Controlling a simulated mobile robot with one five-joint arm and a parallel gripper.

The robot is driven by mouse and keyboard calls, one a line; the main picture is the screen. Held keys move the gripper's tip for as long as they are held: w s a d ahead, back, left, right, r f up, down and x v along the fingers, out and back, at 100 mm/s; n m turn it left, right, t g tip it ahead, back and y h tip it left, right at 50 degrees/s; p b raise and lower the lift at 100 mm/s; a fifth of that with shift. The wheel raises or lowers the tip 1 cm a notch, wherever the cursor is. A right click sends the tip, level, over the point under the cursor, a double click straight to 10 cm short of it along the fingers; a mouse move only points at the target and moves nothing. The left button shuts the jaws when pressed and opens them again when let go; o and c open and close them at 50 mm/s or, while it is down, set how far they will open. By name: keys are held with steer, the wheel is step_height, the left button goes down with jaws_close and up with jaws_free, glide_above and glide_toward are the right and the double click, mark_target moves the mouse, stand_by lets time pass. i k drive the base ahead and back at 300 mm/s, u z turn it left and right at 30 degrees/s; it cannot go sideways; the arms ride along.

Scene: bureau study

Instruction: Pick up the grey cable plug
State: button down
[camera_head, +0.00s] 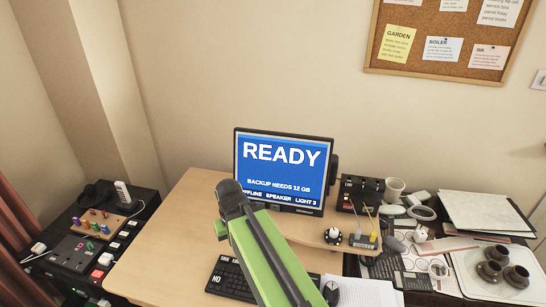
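I cannot single out the grey cable plug with certainty. A small pale plug-like piece with a cable (38,248) lies at the left edge of the black unit on the left. Small grey and white pieces (396,243) lie among the clutter right of the monitor, too small to tell apart. My green and black arm rises from the bottom middle, in front of the desk and the monitor's lower left corner. Its dark rounded top looks like a joint. I see no gripper fingers.
A monitor (283,165) reading READY stands on the wooden desk (185,235). A black keyboard (230,278) is partly behind my arm. A white tray with dark round pieces (492,272) is at right. The desk's left part is clear.

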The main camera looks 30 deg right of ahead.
mark_target(357, 234)
steer(key=z, duration=4.6)
steer(key=i, duration=0.05)
steer(key=u, duration=3.2)
